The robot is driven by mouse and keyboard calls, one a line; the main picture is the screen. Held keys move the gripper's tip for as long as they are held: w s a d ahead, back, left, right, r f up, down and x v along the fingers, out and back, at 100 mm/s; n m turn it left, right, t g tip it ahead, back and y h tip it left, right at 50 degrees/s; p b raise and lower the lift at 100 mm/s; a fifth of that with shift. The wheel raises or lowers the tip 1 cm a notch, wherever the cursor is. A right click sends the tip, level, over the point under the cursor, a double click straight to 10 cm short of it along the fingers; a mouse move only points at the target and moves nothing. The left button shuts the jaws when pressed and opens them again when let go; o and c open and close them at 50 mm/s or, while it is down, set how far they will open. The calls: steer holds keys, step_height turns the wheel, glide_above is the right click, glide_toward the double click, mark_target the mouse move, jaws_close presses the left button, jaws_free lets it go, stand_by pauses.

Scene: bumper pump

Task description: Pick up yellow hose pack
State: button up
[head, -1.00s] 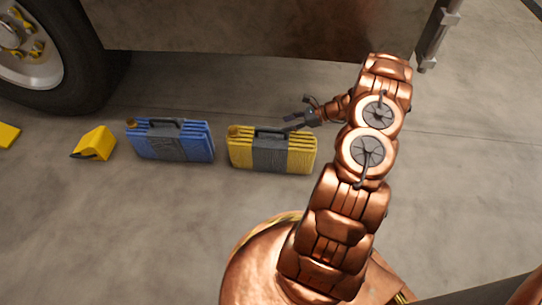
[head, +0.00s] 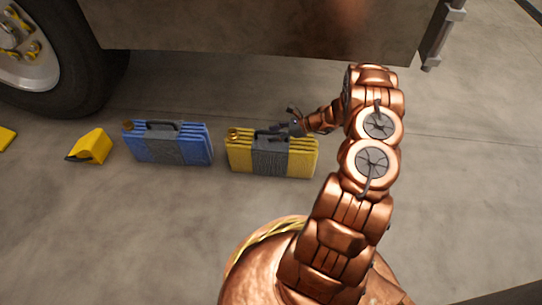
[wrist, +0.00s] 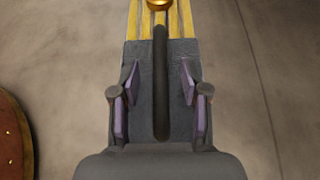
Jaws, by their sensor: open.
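The yellow hose pack (head: 297,160) stands on the concrete floor, with a grey middle band and a dark handle on top. My gripper (head: 285,127) is at the handle end of the pack, coming in from the right. In the wrist view the dark handle (wrist: 161,85) lies lengthwise between the two open fingers (wrist: 155,98), with a gap on each side. The yellow ribs (wrist: 179,22) and a brass fitting (wrist: 158,3) show beyond the handle. Nothing is held.
A blue hose pack (head: 167,150) stands just left of the yellow one. A yellow wedge (head: 90,147) lies farther left, near a truck tire (head: 66,60). The truck's bumper (head: 270,28) is behind the packs. The floor in front is clear.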

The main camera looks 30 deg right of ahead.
steer(key=shift+w+a+f, duration=0.1)
steer(key=shift+a, duration=0.05)
steer(key=shift+c, duration=0.2)
jaws_close()
stand_by(0.6)
